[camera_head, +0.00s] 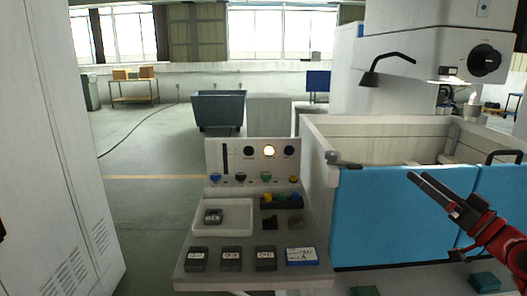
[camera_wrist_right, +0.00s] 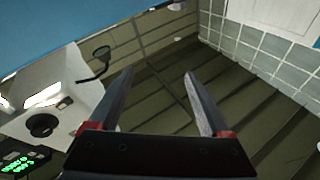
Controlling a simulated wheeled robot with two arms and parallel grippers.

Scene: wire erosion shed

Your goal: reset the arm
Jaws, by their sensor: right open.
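My right gripper (camera_head: 418,181) is at the right of the head view, in front of the blue front panel (camera_head: 385,215) of the machine tank. Its two dark fingers point up and left. In the right wrist view my right gripper (camera_wrist_right: 162,80) shows its fingers spread apart with nothing between them. It touches nothing that I can see. My left gripper does not show in the head view.
A control console (camera_head: 190,275) with a white tray (camera_head: 240,232), labelled dark blocks and a blue-edged card (camera_head: 301,255) stands at centre. A tall pale cabinet (camera_head: 50,150) fills the left. Open floor (camera_head: 145,190) lies between. A blue bin (camera_head: 218,110) stands behind.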

